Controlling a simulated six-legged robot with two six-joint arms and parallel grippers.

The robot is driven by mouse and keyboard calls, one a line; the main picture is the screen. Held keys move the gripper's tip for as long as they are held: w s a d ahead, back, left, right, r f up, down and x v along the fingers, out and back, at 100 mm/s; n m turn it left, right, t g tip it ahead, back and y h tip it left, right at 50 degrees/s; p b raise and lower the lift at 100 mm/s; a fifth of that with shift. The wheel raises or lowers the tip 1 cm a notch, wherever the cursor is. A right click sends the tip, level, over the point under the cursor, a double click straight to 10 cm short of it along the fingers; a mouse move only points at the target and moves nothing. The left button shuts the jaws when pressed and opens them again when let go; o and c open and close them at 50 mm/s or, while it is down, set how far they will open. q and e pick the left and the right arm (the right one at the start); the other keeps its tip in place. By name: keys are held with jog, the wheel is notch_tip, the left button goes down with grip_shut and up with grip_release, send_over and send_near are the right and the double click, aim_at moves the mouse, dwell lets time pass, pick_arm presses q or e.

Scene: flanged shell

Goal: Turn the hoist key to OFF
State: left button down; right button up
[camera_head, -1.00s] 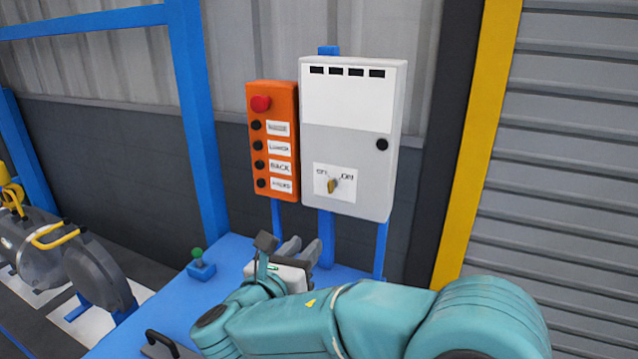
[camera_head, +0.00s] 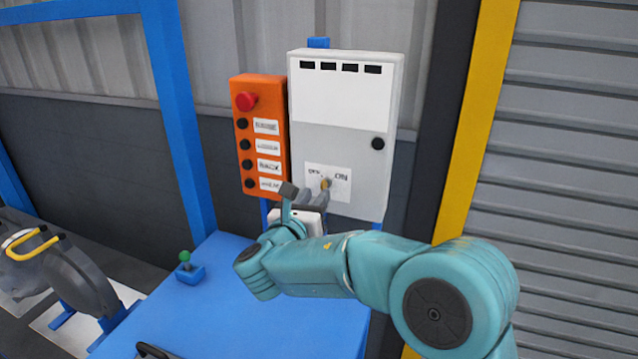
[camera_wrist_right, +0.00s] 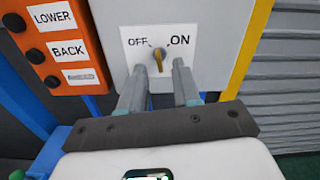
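The brass hoist key (camera_head: 326,183) sits on a white label plate low on the grey-white control box (camera_head: 340,150). In the right wrist view the key (camera_wrist_right: 159,60) stands nearly upright between the words OFF and ON; which one it points to is hard to tell. My right gripper (camera_head: 316,196) is in front of the plate. In the wrist view its two fingers (camera_wrist_right: 159,72) are apart, one on each side below the key, with a gap visible between them and the key. My left gripper is not in view.
An orange button panel (camera_head: 262,135) with a red knob (camera_head: 246,101) and several black buttons stands just left of the box. A green-topped joystick (camera_head: 186,262) is on the blue table (camera_head: 240,320). A yellow post (camera_head: 470,150) and shutter are at right.

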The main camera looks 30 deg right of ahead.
aim_at(322, 187)
jog(key=x, duration=0.2)
jog(key=shift+w+d+r+p, duration=0.1)
jog(key=shift+w+d+p, duration=0.05)
jog(key=shift+w+p, duration=0.15)
jog(key=shift+w+d, duration=0.4)
jog(key=shift+d, duration=0.15)
jog(key=shift+a, duration=0.1)
grip_shut()
